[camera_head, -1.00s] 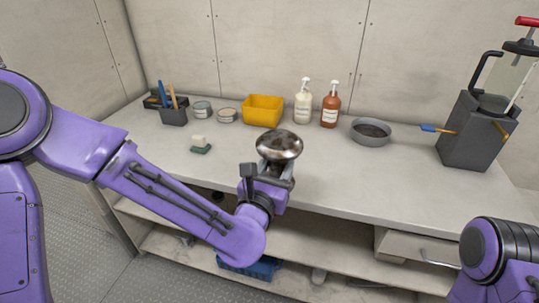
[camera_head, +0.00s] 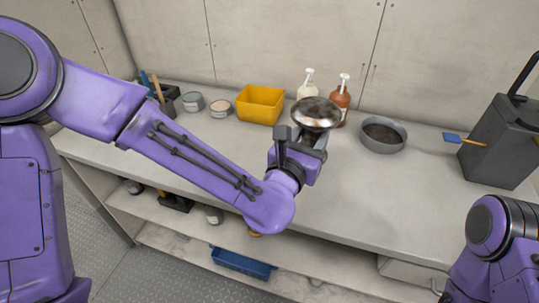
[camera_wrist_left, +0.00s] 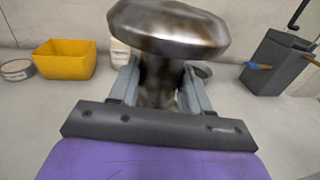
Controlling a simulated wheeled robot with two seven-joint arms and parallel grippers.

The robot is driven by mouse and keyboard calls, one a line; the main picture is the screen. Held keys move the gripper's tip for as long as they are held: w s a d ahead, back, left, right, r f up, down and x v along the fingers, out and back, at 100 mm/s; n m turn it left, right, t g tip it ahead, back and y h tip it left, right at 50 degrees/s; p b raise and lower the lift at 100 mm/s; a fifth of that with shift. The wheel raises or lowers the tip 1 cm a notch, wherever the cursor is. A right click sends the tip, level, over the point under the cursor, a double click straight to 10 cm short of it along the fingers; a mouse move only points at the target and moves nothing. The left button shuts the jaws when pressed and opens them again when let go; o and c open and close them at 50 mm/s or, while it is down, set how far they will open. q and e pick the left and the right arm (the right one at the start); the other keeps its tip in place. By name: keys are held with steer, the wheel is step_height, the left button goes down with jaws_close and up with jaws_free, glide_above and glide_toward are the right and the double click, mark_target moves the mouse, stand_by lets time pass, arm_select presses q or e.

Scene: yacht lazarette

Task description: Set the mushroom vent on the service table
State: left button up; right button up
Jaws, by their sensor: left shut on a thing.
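The mushroom vent (camera_head: 316,112) is a domed, tarnished metal cap on a narrower stem. My left gripper (camera_head: 308,140) is shut on its stem and holds it upright above the service table (camera_head: 350,195). In the left wrist view the vent (camera_wrist_left: 168,30) stands between the two grey fingers of the gripper (camera_wrist_left: 160,88), dome up. The table is a long pale grey counter along the wall. My right gripper is out of view; only part of my right arm shows at the lower right.
Along the back stand tins (camera_head: 193,102), a yellow bin (camera_head: 260,104), a white pump bottle (camera_head: 307,84), an orange-brown pump bottle (camera_head: 341,100) and a round grey pan (camera_head: 382,135). A dark grey box (camera_head: 500,142) stands at right. The counter's front middle is clear.

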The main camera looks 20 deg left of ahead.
arm_select(q)
steer(key=w+a+f, duration=0.2)
steer(key=a+f, duration=0.1)
steer(key=a, duration=0.1)
steer(key=w+a+f+p, duration=0.1)
steer(key=w+a+f, duration=0.1)
steer(key=a+f, duration=0.1)
steer(key=w+a+f+p, duration=0.1)
steer(key=a+f, duration=0.2)
steer(key=a, duration=0.2)
steer(key=shift+w+a+f, duration=0.3)
steer(key=shift+w, duration=0.1)
step_height(320, 180, down, 2)
steer(key=shift+s+f+p, duration=0.1)
steer(key=shift+f+p, duration=0.15)
steer(key=shift+p, duration=0.3)
steer(key=shift+w+f, duration=0.2)
steer(key=shift+f, duration=0.1)
steer(key=shift+s+f, duration=0.1)
steer(key=shift+f, duration=0.1)
steer(key=o, duration=1.3)
